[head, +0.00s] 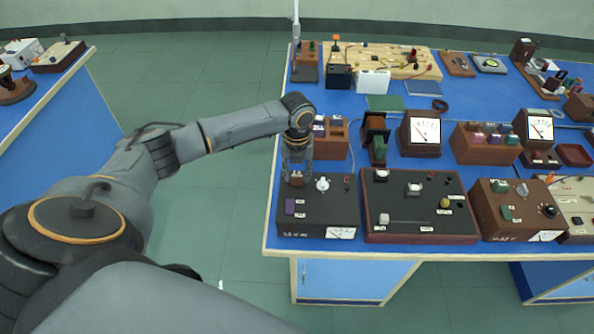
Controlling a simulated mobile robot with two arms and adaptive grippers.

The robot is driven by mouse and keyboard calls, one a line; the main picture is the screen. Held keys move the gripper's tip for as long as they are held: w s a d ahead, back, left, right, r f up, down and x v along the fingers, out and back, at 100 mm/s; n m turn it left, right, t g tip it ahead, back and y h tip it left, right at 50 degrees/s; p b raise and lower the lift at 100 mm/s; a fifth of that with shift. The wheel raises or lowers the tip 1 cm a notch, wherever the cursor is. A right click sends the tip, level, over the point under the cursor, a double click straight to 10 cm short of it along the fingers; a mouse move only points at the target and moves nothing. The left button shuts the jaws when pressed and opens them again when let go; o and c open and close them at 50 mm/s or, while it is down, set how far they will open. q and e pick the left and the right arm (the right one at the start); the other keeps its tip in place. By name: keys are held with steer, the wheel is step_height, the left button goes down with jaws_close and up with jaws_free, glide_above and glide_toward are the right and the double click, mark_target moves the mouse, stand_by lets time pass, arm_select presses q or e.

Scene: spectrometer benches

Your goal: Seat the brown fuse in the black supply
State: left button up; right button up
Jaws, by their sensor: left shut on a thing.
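My left gripper (297,175) points down over the back left part of this supply, shut on the small brown fuse (297,182). The fuse is at or just above the supply's top; I cannot tell whether it is in a socket. The fingers partly cover it. My right gripper is not in view.
A dark red-edged box (418,210) stands close on the right of the supply, then a brown box (515,213). A brown wooden rack (333,146) is just behind my gripper. Meters and racks stand further back. Open floor lies left of the bench.

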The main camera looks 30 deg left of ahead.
arm_select(q)
steer(key=shift+f, duration=0.4)
steer(key=o, duration=1.2)
steer(key=shift+r, duration=0.1)
step_height(320, 180, up, 12)
steer(key=shift+f, duration=0.1)
